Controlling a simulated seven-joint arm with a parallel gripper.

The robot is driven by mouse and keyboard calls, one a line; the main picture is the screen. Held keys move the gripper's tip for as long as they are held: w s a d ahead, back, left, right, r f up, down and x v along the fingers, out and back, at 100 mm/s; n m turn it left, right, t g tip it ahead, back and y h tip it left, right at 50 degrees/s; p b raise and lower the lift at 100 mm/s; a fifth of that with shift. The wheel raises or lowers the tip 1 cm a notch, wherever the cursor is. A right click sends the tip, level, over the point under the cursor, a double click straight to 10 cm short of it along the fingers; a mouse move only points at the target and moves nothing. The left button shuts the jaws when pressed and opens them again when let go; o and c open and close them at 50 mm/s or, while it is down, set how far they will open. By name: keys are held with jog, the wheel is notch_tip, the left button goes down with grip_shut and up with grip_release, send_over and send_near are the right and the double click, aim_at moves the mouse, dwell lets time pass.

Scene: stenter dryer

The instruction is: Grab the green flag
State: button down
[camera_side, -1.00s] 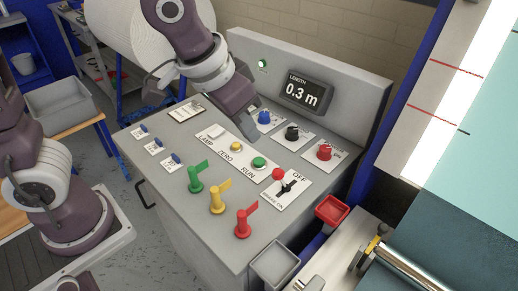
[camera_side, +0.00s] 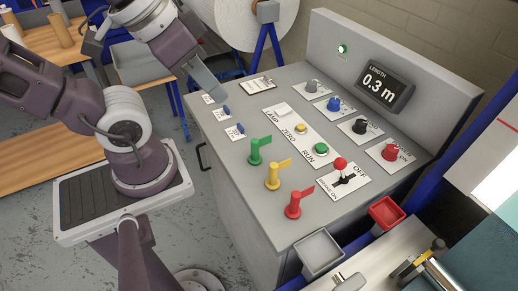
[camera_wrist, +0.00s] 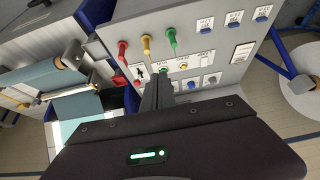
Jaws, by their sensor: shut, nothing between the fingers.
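The green flag (camera_side: 256,150) stands upright on a short post at the left of a row of three flags on the grey console. The yellow flag (camera_side: 274,174) and the red flag (camera_side: 295,203) stand beside it, toward the front. In the wrist view the green flag (camera_wrist: 171,38) shows beyond the fingers, to the right of the yellow and red ones. My gripper (camera_side: 217,94) is shut and empty, over the console's far left part, apart from the green flag. In the wrist view my gripper's closed fingers (camera_wrist: 158,88) point toward the console.
A length display (camera_side: 384,84) stands at the back. A grey tray (camera_side: 318,252) and a red tray (camera_side: 386,212) sit at the front right.

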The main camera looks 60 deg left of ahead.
dwell(0.3)
jog(key=c, duration=1.3)
grip_release()
jog(key=shift+o, duration=0.2)
